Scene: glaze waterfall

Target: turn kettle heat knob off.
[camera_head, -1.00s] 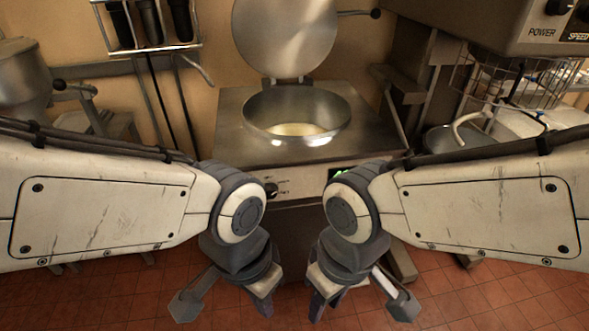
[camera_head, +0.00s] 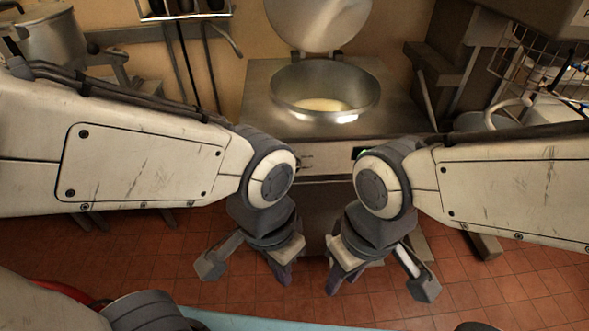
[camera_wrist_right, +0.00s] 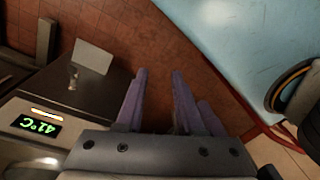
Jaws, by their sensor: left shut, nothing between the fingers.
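The kettle is a round steel bowl (camera_head: 325,92) with pale contents, set in a steel top (camera_head: 262,112), its lid (camera_head: 322,22) raised. In the head view its front panel (camera_head: 318,163) is partly covered by my wrists, and the heat knob cannot be made out. A green temperature display (camera_wrist_right: 38,123) on the panel shows in the right wrist view. My left gripper (camera_head: 284,274) is shut and empty, pointing down in front of the kettle cabinet. My right gripper (camera_head: 332,282) is beside it, empty; in the right wrist view its fingers (camera_wrist_right: 157,85) are apart. Neither touches the kettle.
Red floor tiles (camera_head: 160,275) lie clear below the grippers. A steel pot (camera_head: 50,42) stands at the left, and a wire guard (camera_head: 535,65) with a mixer is at the right. A utensil rack (camera_head: 185,12) hangs on the back wall.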

